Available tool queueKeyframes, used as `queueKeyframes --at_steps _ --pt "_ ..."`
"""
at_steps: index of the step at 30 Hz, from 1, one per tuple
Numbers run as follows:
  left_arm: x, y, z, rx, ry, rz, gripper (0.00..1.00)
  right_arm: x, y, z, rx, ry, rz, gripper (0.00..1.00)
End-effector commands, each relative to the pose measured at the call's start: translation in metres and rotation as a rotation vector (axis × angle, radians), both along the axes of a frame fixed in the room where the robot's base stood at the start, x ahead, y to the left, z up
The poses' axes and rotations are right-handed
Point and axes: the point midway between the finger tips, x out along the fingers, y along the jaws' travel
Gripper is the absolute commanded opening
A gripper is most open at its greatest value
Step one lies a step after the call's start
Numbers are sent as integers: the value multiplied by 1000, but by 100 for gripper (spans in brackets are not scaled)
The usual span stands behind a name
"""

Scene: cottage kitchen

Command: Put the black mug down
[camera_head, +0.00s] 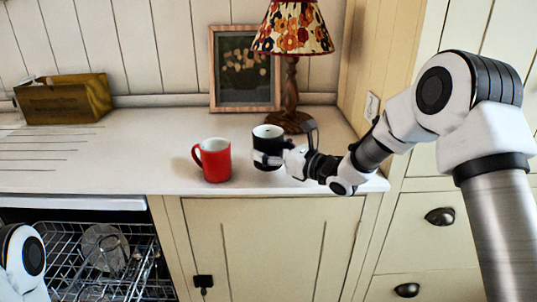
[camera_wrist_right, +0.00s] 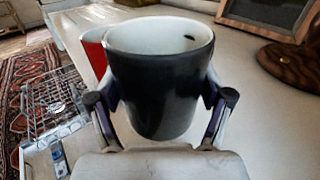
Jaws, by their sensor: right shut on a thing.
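The black mug (camera_head: 269,144) has a white inside and stands upright near the right end of the white counter (camera_head: 120,160). In the right wrist view the black mug (camera_wrist_right: 158,85) sits between the two fingers, one on each side. My right gripper (camera_head: 270,158) is shut on it, coming in from the right. I cannot tell whether the mug's base touches the counter. My left gripper is out of view; only part of my left arm shows at the lower left.
A red mug (camera_head: 214,161) stands just left of the black mug. A lamp (camera_head: 291,85) and a framed picture (camera_head: 244,70) stand behind. A yellow-brown box (camera_head: 63,98) is at the far left. An open dishwasher rack (camera_head: 75,250) is below the counter. Counter left of the red mug is clear.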

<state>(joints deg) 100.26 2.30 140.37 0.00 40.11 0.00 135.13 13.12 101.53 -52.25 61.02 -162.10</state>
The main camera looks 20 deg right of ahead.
Motion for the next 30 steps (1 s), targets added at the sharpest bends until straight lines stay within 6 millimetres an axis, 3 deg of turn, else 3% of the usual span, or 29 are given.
queueKeyframes --at_steps 9,20,21,22,23,30 --pt "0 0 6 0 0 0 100 7 -2 -35 1 0 0 30" --pt "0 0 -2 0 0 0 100 7 -2 -40 2 -2 0 30" --pt "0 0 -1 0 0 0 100 7 -2 -39 1 0 0 86" --pt "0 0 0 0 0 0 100 7 -2 -39 1 0 0 96" --pt "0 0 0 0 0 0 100 7 -2 -39 1 0 0 100" --pt "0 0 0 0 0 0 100 7 -2 -39 1 0 0 100"
